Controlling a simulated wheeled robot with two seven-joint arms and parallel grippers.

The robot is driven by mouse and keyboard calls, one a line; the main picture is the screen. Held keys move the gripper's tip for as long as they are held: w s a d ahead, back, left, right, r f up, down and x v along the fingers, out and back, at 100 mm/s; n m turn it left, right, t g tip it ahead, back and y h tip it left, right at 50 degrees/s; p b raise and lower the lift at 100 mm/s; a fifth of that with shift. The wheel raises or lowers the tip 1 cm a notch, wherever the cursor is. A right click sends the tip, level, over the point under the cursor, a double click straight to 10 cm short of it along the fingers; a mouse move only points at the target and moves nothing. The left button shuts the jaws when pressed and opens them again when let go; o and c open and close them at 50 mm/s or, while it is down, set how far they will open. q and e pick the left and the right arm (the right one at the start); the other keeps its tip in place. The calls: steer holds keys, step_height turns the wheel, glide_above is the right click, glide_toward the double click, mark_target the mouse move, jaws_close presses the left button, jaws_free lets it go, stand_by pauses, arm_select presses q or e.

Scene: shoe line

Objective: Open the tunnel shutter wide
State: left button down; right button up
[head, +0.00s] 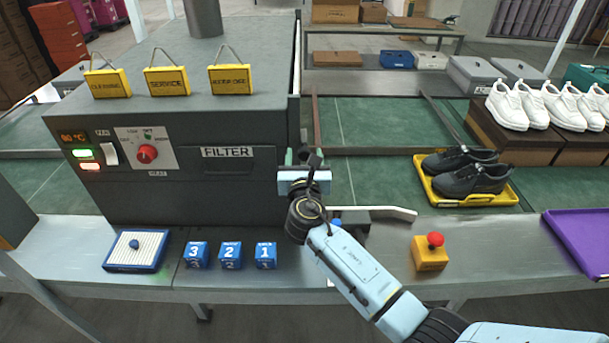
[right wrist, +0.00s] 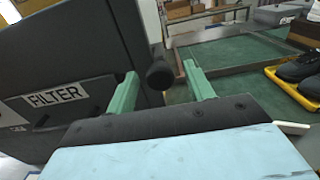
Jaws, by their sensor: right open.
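The tunnel (head: 180,100) is a large dark grey box at the left of the head view, with a FILTER label on its front. A thin upright panel edge with a light strip (head: 297,70) stands at its right end and seems to be the shutter; how far it stands open I cannot tell. My right gripper (head: 304,156) is at the tunnel's front right corner. In the right wrist view its green fingers (right wrist: 160,88) are spread, with a dark round knob (right wrist: 159,75) showing between them. Contact with the knob cannot be told. My left gripper is not in view.
A yellow tray (head: 460,200) with dark shoes lies on the green belt (head: 370,140) at right. On the front ledge are blue numbered blocks (head: 230,255), an emergency button (head: 431,252) and a white angled bar (head: 390,211). A purple tray (head: 580,240) is at far right.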

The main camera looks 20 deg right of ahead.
steer(key=v, duration=1.2)
